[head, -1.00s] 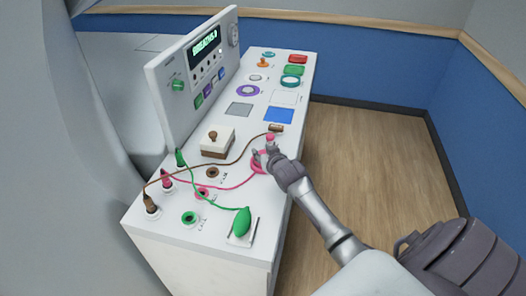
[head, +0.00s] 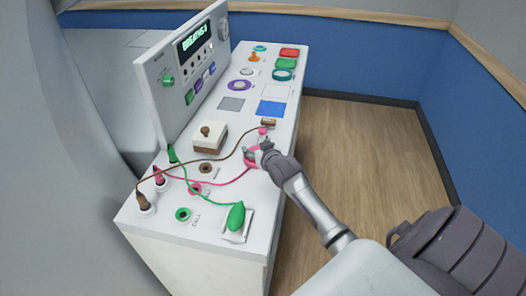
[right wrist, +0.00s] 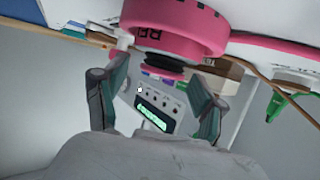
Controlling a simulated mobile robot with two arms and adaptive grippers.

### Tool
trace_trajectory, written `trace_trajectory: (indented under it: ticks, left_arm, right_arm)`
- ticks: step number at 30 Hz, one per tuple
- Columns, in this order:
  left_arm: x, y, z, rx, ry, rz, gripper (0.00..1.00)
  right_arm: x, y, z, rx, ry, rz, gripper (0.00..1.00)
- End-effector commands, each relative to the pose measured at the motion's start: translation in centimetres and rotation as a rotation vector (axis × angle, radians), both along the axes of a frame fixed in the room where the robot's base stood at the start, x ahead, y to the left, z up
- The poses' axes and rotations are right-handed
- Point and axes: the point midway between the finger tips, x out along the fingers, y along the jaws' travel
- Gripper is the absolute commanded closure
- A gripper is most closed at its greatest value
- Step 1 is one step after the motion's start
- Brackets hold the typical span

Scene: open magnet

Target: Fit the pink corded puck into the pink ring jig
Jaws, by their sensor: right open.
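In the head view, a pink ring (head: 250,164) lies near the bench's right edge, where the pink cord ends. A small pink cap (head: 263,131) shows just beyond my right gripper (head: 258,149). In the right wrist view, a thick pink ring-shaped body (right wrist: 185,38) fills the top. A dark neck (right wrist: 152,61) and a pink cap show just below it. Whether the puck sits inside the ring jig or only on it, I cannot tell. The right fingers (right wrist: 155,98) are open, one on either side of the cap, with gaps. My left gripper is out of view.
A brown-and-white box (head: 209,140) stands left of the ring. The green bulb (head: 236,216) lies at the near right corner, and brown and green cords cross the bench. An upright display panel (head: 190,70) borders the left. The floor to the right is free.

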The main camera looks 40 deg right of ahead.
Motion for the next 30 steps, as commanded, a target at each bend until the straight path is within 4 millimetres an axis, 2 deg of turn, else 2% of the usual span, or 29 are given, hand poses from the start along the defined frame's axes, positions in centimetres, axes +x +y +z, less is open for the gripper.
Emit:
trace_trajectory:
  ticks: [9, 15, 21, 30]
  left_arm:
    - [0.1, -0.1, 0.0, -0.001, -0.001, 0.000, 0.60]
    - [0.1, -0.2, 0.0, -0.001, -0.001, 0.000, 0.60]
    - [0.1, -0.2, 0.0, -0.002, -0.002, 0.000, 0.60]
    - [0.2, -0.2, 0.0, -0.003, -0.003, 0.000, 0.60]
  right_arm:
    - [-5.8, 1.4, 2.3, 0.000, 0.000, 0.000, 0.30]
    - [-8.7, 2.2, 3.6, 0.001, -0.001, 0.000, 0.30]
    - [-9.8, 2.4, 4.1, 0.001, 0.000, -0.001, 0.30]
    - [-9.8, 2.4, 4.1, 0.001, 0.000, 0.000, 0.30]
